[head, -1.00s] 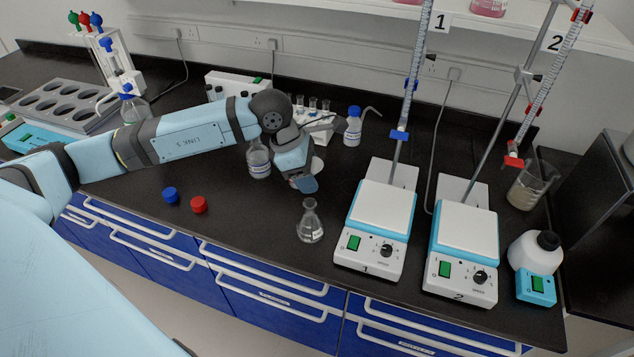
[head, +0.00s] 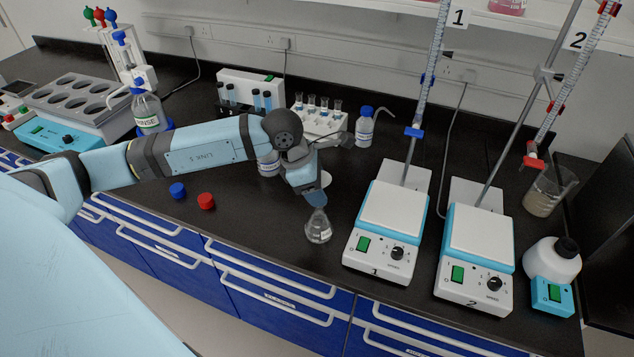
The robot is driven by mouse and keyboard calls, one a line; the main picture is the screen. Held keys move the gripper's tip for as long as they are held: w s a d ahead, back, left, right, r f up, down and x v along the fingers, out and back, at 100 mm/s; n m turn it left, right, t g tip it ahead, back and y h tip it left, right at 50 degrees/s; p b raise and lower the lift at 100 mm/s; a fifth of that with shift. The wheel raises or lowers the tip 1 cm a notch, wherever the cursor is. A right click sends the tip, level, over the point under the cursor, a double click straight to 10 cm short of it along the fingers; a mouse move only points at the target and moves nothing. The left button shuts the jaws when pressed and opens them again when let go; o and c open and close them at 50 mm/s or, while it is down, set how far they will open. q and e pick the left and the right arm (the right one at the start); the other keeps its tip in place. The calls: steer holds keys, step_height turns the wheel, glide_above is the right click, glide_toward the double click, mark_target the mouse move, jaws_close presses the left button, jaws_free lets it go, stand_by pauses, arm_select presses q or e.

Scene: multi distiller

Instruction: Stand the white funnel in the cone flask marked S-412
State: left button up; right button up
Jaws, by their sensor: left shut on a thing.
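My left gripper (head: 316,198) is shut and points down, just over the mouth of a small clear cone flask (head: 318,230). A sliver of the white funnel (head: 326,178) shows at the right side of the gripper. The rest of the funnel is hidden behind the gripper, so I cannot tell whether its stem is inside the flask's neck. The flask stands upright on the black bench, left of hotplate 1. It has a pale label, too small to read. My right gripper is not in view.
Hotplate 1 (head: 378,255) and hotplate 2 (head: 474,290) stand to the right with burettes above them. A red cap (head: 206,201) and a blue cap (head: 178,191) lie left of the flask. The bench's front edge is close to the flask.

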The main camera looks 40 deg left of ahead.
mark_target(324, 212)
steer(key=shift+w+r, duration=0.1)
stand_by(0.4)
arm_select(q)
steer(key=shift+b, duration=0.6)
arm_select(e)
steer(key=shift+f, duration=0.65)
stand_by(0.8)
arm_select(q)
steer(key=shift+f+b, duration=1.9)
steer(key=shift+f, duration=0.3)
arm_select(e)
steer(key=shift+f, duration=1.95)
arm_select(q)
steer(key=o, duration=1)
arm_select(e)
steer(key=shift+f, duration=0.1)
arm_select(q)
steer(key=shift+s+a+r, duration=0.1)
steer(key=shift+a+r, duration=0.1)
steer(key=shift+r, duration=0.3)
steer(key=v, duration=1.3)
steer(key=shift+d, duration=0.15)
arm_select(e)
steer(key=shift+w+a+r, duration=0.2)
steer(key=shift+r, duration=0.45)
